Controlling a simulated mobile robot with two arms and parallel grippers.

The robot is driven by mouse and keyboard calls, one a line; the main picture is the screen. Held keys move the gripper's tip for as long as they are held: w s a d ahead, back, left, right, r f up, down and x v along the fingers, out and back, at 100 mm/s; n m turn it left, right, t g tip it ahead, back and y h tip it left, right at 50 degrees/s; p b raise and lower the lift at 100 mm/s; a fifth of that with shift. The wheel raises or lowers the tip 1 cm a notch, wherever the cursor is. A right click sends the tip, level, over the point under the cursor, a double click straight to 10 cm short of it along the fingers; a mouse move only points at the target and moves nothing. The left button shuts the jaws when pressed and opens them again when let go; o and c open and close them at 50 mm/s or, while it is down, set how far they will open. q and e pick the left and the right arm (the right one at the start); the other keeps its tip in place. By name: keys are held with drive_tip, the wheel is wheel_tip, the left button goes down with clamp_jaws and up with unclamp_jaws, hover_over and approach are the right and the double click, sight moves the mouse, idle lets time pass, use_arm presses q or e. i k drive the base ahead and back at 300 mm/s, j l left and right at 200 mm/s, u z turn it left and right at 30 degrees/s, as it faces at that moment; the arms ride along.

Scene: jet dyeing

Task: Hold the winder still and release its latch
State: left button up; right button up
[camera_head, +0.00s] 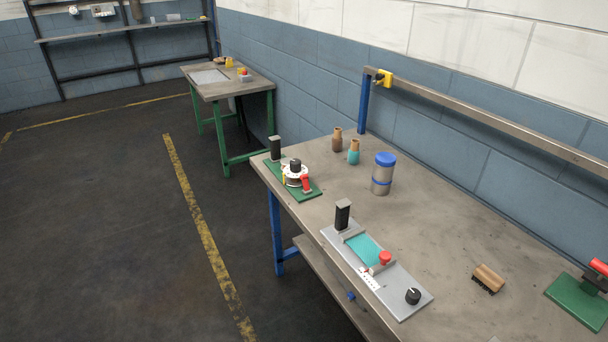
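What appears to be the winder (295,178) stands on a green base plate at the far left corner of the near workbench. It has a black upright post at its back, a round white part with a black knob on top, and a small red piece, possibly the latch (306,184), at the front right. The latch's state is too small to tell. Neither of my grippers is in view.
The workbench (450,240) also holds a grey panel device (340,243), a blue-lidded canister (383,173), two small bottles (354,152), a wooden brush (488,278) and a green-based device (580,301). A rail runs along the back. The floor at left is clear.

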sight(304, 177)
drive_tip(key=i+j+z, duration=0.2)
drive_tip(key=z, duration=0.75)
drive_tip(key=i+j+z, duration=0.15)
drive_tip(key=j+z, duration=0.15)
drive_tip(key=j, duration=0.3)
drive_tip(key=i+j+z, duration=0.15)
drive_tip(key=j+z, duration=0.2)
drive_tip(key=j, duration=0.25)
drive_tip(key=j+z, duration=0.3)
drive_tip(key=j, duration=0.3)
drive_tip(key=j+z, duration=0.1)
drive_tip(key=j, duration=2.5)
